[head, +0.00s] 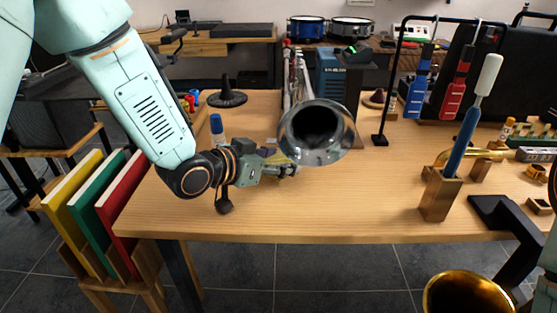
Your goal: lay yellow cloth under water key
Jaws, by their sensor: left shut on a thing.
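My left gripper (284,170) is shut at the lower left of a silver instrument bell (317,133). A small yellowish patch, the yellow cloth (290,172) as far as I can tell, shows at its fingertips. Most of it is hidden by the fingers. The bell faces me, and silver tubing (290,80) runs back from it over the table. I cannot make out the water key. Whether the gripper touches the bell is unclear.
The wooden table (330,205) is clear along its front. A blue-capped bottle (217,130) and a black cone stand (227,95) are at the left. A gold bell (466,296) is below the edge.

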